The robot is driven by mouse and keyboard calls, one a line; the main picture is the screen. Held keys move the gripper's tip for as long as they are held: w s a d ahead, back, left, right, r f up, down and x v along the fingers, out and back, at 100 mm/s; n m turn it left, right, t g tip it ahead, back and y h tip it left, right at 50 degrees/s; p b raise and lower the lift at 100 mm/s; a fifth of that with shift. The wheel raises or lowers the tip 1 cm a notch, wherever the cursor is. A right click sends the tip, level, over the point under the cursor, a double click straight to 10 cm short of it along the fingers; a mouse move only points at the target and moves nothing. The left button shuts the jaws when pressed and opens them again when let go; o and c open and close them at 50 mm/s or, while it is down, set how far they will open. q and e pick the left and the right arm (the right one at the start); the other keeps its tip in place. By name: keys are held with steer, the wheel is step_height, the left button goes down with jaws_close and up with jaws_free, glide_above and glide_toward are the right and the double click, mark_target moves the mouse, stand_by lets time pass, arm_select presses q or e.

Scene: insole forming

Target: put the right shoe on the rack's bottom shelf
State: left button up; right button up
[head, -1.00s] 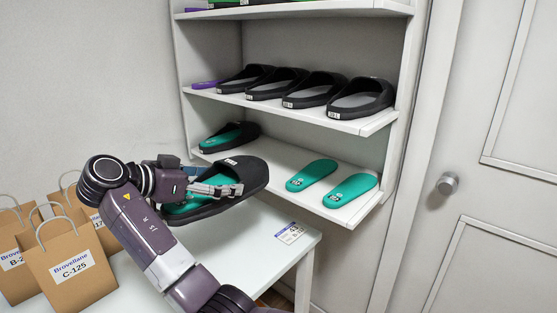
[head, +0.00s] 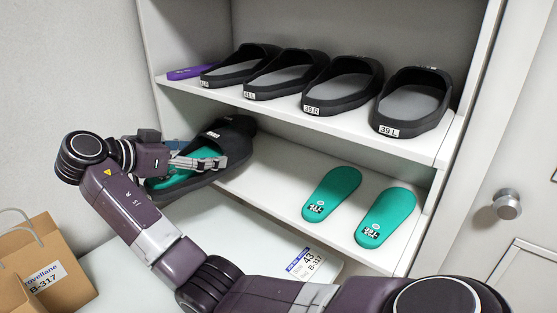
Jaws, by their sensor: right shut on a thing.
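My right gripper (head: 215,161) is shut on a black slide shoe (head: 231,148) with a green insole. It holds the shoe tilted, toe pointing up and right, at the left front of the rack's bottom shelf (head: 285,164). The shoe overlaps the shelf edge in the picture; I cannot tell whether it touches. Its side is partly hidden by the fingers. The left part of the shelf, where another black shoe stood earlier, is mostly covered by the held shoe. My left gripper is not in view.
Two green insoles (head: 332,194) (head: 385,217) lie on the bottom shelf's right side. Several black slides (head: 411,98) and a purple insole (head: 191,72) fill the shelf above. A white table (head: 215,235) with a label card (head: 305,263) stands in front. Paper bags (head: 50,262) are at left.

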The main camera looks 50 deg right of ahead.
mark_target(222, 141)
steer(key=d, duration=0.2)
steer(key=d+p, duration=0.1)
steer(key=d, duration=0.3)
steer(key=shift+d+r+p, duration=0.1)
steer(key=shift+r+p, duration=0.2)
steer(key=shift+r, duration=0.1)
steer(key=shift+d+r+p+x, duration=0.25)
steer(key=shift+p+x, duration=0.4)
steer(key=shift+x, duration=1.6)
steer(key=shift+r+p+x, duration=0.4)
steer(key=shift+p+x, duration=0.25)
steer(key=shift+x, duration=1.55)
steer(key=shift+d+r+p+x, duration=0.25)
steer(key=shift+p+x, duration=0.4)
steer(key=shift+x, duration=1.6)
step_height(222, 141, down, 3)
steer(key=shift+w+a+r+p, duration=0.1)
steer(key=shift+p, duration=0.5)
steer(key=shift+f+p, duration=0.3)
steer(key=shift+d+f, duration=0.25)
steer(key=shift+f, duration=0.1)
steer(key=o, duration=1.4)
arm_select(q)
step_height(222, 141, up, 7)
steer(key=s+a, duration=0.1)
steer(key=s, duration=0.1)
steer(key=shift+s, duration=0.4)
